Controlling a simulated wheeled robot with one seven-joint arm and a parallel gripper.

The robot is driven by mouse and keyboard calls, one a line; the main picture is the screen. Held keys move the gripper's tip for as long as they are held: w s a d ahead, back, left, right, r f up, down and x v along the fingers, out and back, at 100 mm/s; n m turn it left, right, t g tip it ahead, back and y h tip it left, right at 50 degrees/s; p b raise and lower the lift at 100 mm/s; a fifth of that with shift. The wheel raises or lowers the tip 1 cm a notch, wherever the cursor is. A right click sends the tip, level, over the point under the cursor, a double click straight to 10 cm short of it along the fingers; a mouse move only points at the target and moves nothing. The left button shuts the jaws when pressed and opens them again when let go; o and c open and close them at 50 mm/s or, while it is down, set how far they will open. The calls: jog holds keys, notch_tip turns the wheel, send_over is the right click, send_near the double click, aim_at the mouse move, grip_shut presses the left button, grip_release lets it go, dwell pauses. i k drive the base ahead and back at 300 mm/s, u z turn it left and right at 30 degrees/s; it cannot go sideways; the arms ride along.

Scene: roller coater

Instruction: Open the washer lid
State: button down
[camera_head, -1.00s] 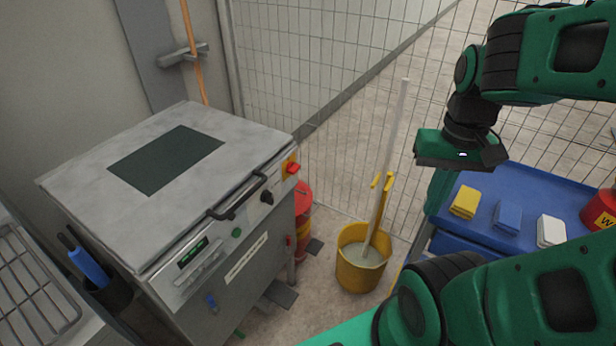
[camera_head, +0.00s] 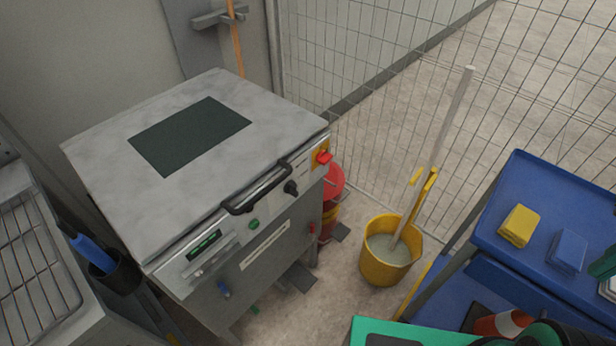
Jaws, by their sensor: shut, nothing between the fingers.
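The washer (camera_head: 250,225) is a grey metal machine at the left of the head view. Its lid (camera_head: 95,165) is a pale grey slab with a dark rectangular panel (camera_head: 190,135) on top. The lid lies flat and shut on the body. A black bar handle (camera_head: 258,190) runs along the lid's front edge, and nothing touches it. My gripper is not in view. Only green parts of my arm show at the bottom right and the right edge, apart from the washer.
A yellow mop bucket (camera_head: 385,265) stands right of the washer, with a red container (camera_head: 335,182) between them. A blue cart (camera_head: 500,215) holding a yellow block (camera_head: 519,226) and a blue block (camera_head: 567,250) is at right. A wire rack (camera_head: 30,255) is at left; a mesh fence runs behind.

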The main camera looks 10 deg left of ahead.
aim_at(155, 172)
jog(key=u, duration=0.05)
jog(key=k, duration=1.45)
jog(key=u, duration=1.45)
jog(key=i, duration=1.5)
